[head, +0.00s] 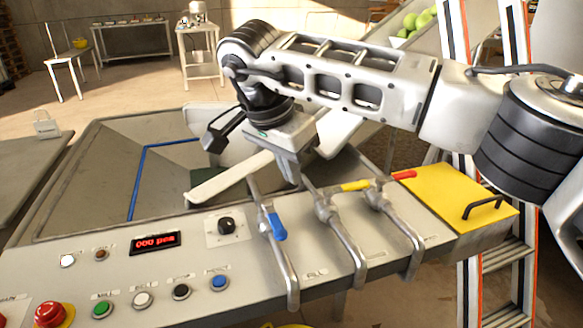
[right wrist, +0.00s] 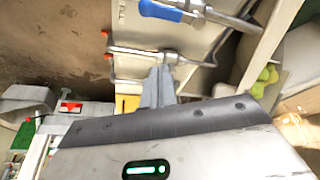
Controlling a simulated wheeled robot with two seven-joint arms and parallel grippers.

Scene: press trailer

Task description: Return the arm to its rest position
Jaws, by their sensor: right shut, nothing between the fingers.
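My right arm reaches in from the right across the head view, above the control panel (head: 190,270). Its right gripper (head: 290,176) points down over the panel's back edge, near the pipes. The gripper is shut and empty. In the right wrist view its grey fingers (right wrist: 159,75) lie together, with a pipe (right wrist: 140,50) just beyond them; whether they touch it I cannot tell. The blue valve handle (head: 278,226) sits below the gripper in the head view and hangs down. The yellow handle (head: 355,186) and red handle (head: 403,175) lie roughly sideways. My left gripper is not in view.
The panel carries a red display (head: 155,243), a black knob (head: 226,226), several buttons and a red stop button (head: 48,314). A yellow lid (head: 440,190) with a black handle is at its right end. A ladder (head: 515,215) stands close at the right. Open floor lies behind.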

